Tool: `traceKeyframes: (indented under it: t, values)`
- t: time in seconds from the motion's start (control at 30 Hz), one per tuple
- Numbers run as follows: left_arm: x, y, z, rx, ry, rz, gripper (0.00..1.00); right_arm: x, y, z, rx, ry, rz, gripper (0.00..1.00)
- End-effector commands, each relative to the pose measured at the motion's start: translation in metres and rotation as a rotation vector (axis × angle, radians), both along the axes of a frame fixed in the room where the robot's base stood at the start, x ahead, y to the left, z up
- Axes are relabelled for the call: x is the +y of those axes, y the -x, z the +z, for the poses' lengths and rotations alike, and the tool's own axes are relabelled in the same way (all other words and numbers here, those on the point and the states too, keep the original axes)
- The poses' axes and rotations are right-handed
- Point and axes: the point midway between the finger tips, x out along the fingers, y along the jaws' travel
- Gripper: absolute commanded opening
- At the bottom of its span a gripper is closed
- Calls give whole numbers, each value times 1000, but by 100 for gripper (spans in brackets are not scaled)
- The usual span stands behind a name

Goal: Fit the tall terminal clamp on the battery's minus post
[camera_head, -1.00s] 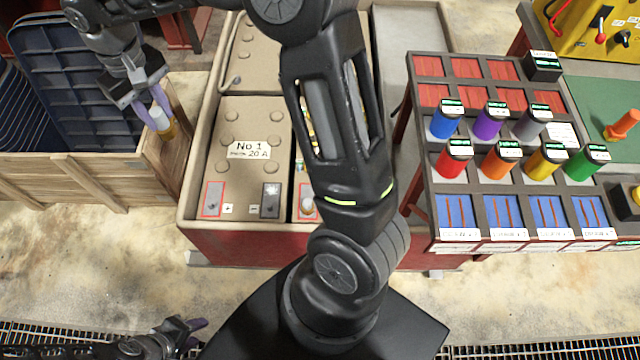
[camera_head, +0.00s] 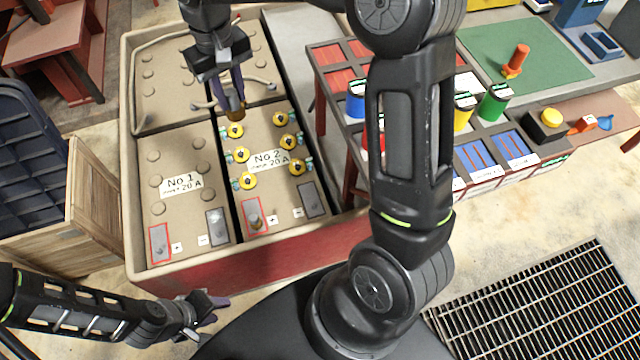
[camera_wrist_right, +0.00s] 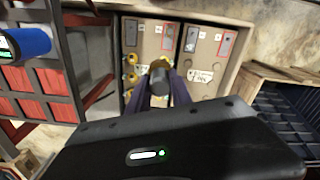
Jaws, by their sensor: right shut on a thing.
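My right gripper (camera_head: 231,98) is shut on a brass-coloured terminal clamp (camera_head: 237,112), held above the far part of battery No 2 (camera_head: 275,215). In the right wrist view the clamp (camera_wrist_right: 160,74) shows as a dark, round piece with a brass edge between the fingers. Battery No 2 has a red-edged plus pad (camera_head: 252,215) bearing a small brownish post and a grey minus pad (camera_head: 311,200). Battery No 1 (camera_head: 180,160) also has a red-edged plus pad (camera_head: 160,244) and a grey minus pad (camera_head: 217,228). My left gripper (camera_head: 212,312) is empty and looks open, low at the left.
Several yellow caps (camera_head: 248,181) stand on battery No 2. A beige-rimmed red box (camera_head: 290,242) holds the batteries. A wooden crate (camera_head: 95,225) stands left. A rack with coloured cylinders (camera_head: 480,165) stands right, partly behind my right arm. A floor grating (camera_head: 540,310) lies lower right.

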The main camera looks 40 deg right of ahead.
Motion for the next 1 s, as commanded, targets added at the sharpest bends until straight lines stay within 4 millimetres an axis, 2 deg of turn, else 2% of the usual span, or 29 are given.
traceKeyframes:
  t: [0.2, 0.27, 0.37, 0.47, 0.57, 0.8, 0.9, 1.0]
  values:
    - [0, 0, -4, 0, 0, 0, 36, -1, 0, -4, 0, 1, 6, 0]
    - [0, 0, -9, -1, 0, 0, 36, -4, 1, -12, 0, 1, 19, 0]
    - [0, 0, -26, -1, 0, 0, 36, -11, 5, -35, 0, 3, 61, 0]
    - [0, 0, -53, -1, 0, -1, 36, -24, 11, -72, 2, 6, 136, 0]
    - [0, 0, -88, -2, 0, 0, 36, -41, 20, -120, 2, 9, 244, 0]
    - [0, -1, -183, -4, -1, 1, 36, -86, 57, -254, 6, 9, 568, 0]
    - [0, -1, -214, -5, -1, 1, 36, -101, 73, -299, 5, 7, 694, 0]
    - [0, -1, -236, -6, -1, 0, 36, -111, 86, -332, 2, 5, 794, 0]
